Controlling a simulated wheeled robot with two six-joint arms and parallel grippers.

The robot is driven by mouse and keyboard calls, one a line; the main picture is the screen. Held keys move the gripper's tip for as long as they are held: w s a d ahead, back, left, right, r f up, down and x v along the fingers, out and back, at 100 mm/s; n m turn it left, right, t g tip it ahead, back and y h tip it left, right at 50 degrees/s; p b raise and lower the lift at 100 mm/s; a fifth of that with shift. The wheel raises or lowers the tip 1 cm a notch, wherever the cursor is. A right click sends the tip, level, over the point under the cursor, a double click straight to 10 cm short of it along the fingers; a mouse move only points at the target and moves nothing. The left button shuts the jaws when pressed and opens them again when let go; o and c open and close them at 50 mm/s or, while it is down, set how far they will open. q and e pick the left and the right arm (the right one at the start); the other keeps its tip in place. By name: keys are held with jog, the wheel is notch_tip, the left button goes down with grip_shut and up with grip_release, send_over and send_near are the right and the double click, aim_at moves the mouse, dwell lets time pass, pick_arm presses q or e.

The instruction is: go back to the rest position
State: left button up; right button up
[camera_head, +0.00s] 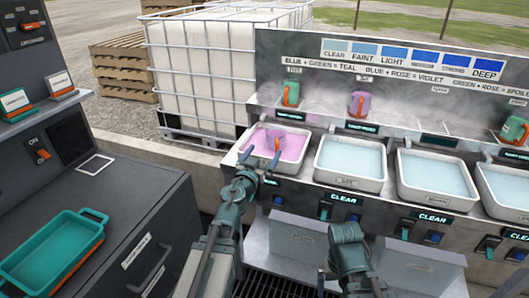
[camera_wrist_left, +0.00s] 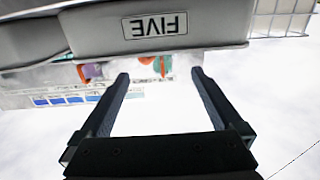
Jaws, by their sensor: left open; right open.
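My left gripper (camera_head: 259,157) is at the front edge of the leftmost tub (camera_head: 296,158), which holds pink liquid. Its fingers are spread with nothing between them; they also show open and empty in the left wrist view (camera_wrist_left: 158,80). That view is upside down and shows a grey tub wall labelled FIVE (camera_wrist_left: 155,27). A purple item with an orange part (camera_head: 274,138) is in the pink tub, apart from the fingers as far as I can tell. My right gripper (camera_head: 345,235) is low at the bottom centre, in front of the bench, with no object visible in it; its fingers are hard to make out.
Several tubs of pale blue liquid (camera_head: 350,186) stand along the bench to the right. A green jug (camera_head: 290,93) and a purple jug (camera_head: 358,103) stand on the shelf behind. A teal tray (camera_head: 50,257) lies on the dark cabinet (camera_head: 130,215) at left. Switches line the bench front.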

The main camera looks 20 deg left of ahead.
aim_at(273, 139)
pick_arm(q)
jog(key=shift+w, duration=0.15)
jog(key=w, duration=1.1)
jog(key=shift+w+d, duration=0.2)
jog(key=shift+w, duration=0.2)
jog(key=shift+w+f+b, duration=0.1)
jog(key=shift+f+b, duration=0.2)
jog(key=shift+r+p, duration=0.35)
jog(key=shift+f, duration=0.1)
jog(key=shift+f, duration=0.1)
